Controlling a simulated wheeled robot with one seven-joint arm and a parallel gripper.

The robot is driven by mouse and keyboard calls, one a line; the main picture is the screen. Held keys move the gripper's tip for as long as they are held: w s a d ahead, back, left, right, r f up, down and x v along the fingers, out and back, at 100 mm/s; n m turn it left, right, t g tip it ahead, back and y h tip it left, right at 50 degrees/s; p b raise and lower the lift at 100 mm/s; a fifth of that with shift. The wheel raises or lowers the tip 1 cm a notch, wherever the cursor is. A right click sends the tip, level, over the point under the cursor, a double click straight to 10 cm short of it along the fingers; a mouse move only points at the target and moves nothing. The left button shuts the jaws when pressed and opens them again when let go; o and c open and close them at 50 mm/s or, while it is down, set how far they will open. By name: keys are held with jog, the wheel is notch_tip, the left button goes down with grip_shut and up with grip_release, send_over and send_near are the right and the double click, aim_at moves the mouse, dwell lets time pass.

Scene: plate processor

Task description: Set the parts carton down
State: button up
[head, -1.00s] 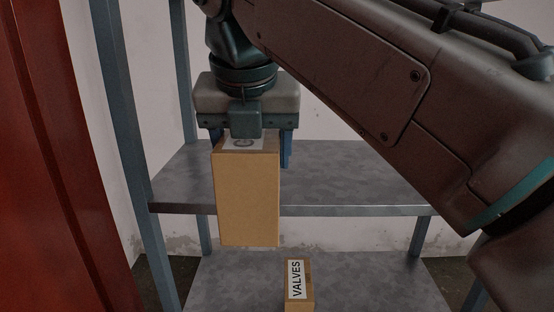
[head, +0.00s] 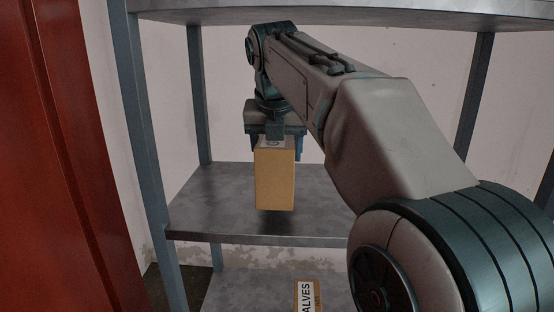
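The carton is over the middle grey shelf (head: 210,205), inside the shelf's front edge. A dark shadow lies right at its base. I cannot tell if its bottom touches the shelf or is slightly above it.
A smaller carton marked VALVES (head: 307,296) stands on the lower shelf (head: 240,290), partly cut off. An upper shelf (head: 360,12) is overhead. A rack post (head: 150,150) and a red panel (head: 50,160) are at left. The middle shelf is bare around the carton.

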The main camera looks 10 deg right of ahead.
aim_at(272, 180)
jog(key=shift+f, duration=1.4)
jog(key=shift+s, duration=0.1)
jog(key=shift+f, duration=0.15)
jog(key=o, duration=1.4)
jog(key=shift+o, duration=0.2)
jog(key=shift+r, duration=0.3)
jog(key=v, duration=0.2)
jog(key=shift+s+a+r, duration=0.1)
jog(key=shift+s+r, duration=0.05)
jog(key=shift+r, duration=0.2)
jog(key=s+a+b, duration=0.1)
jog(key=s, duration=0.3)
jog(key=s+a+b, duration=0.1)
jog(key=s, duration=0.2)
jog(key=s+a+b, duration=0.1)
jog(key=s, duration=0.3)
jog(key=shift+s+a+f, duration=0.1)
jog(key=shift+s+a, duration=0.2)
jog(key=shift+a, duration=0.05)
